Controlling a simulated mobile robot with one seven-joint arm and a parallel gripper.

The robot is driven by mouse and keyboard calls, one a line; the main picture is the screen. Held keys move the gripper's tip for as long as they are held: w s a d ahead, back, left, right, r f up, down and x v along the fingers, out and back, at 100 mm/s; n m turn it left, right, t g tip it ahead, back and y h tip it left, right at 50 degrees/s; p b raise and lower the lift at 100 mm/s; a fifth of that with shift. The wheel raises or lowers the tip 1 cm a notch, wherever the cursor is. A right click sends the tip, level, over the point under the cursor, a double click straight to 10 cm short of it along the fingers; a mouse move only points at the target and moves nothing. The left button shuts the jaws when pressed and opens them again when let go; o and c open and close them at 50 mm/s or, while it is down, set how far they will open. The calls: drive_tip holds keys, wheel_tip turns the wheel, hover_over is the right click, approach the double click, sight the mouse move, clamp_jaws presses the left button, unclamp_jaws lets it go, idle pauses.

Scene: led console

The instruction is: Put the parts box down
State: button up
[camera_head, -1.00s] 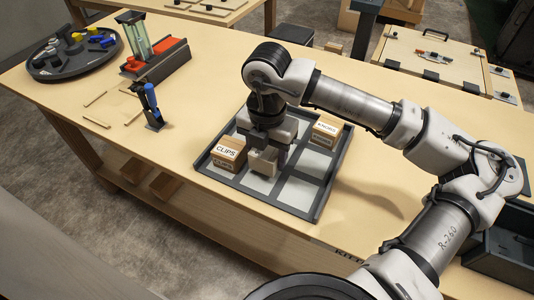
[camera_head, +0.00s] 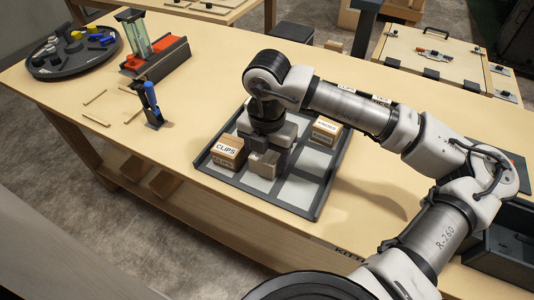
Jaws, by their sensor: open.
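The box labelled CLIPS (camera_head: 227,152) sits upright in a left compartment. The other box (camera_head: 326,131), its label too small to read surely, sits in the far right compartment.
A round dark tray of small items (camera_head: 70,57) stands at the far left. Near it are a red-and-black fixture (camera_head: 158,60), a blue-handled tool (camera_head: 150,97) and several wooden sticks (camera_head: 96,119). A dark bin (camera_head: 500,243) is at right.

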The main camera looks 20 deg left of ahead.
wheel_tip(320, 180, up, 12)
drive_tip(key=b, duration=0.1)
drive_tip(key=shift+r, duration=0.15)
idle(0.3)
